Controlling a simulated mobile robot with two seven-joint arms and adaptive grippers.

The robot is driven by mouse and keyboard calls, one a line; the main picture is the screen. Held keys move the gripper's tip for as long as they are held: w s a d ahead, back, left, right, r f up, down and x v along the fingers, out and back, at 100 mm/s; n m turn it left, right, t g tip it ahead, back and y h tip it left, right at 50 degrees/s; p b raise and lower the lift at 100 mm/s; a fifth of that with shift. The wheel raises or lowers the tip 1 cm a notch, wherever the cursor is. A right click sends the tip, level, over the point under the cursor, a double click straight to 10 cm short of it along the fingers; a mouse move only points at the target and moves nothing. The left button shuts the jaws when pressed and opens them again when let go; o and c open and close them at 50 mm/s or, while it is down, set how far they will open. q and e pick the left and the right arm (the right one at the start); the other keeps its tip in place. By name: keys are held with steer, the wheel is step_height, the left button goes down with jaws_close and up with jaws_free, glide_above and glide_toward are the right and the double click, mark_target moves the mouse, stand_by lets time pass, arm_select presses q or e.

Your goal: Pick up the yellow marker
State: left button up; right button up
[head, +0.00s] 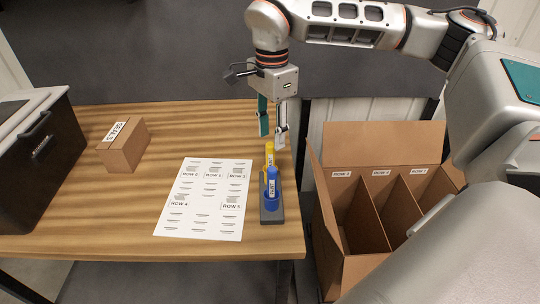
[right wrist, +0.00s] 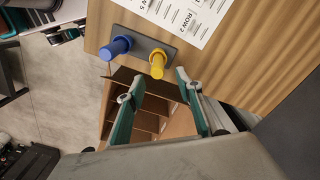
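The yellow marker (head: 269,157) stands upright in a dark grey holder (head: 267,215) near the table's right edge. A blue marker (head: 271,188) stands in the same holder, nearer to me, and partly covers the yellow one. My right gripper (head: 273,135) hangs above and just behind the yellow marker, fingers pointing down and apart. In the right wrist view, the yellow marker (right wrist: 157,64) is beyond the open fingertips, with nothing between the fingers; the blue marker (right wrist: 117,46) is to its left. My left gripper is not in view.
A sheet with row labels (head: 203,199) lies left of the holder. A small cardboard box (head: 123,146) and a black case (head: 38,150) stand further left. A divided cardboard box (head: 345,268) with row labels is right of the table. Bare wood lies at the back.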

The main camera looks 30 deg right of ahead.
mark_target(270, 156)
steer(key=f, duration=0.7)
steer(key=shift+s+a+f, duration=0.1)
steer(key=shift+s+a, duration=0.05)
steer(key=shift+a, duration=0.1)
jaws_close()
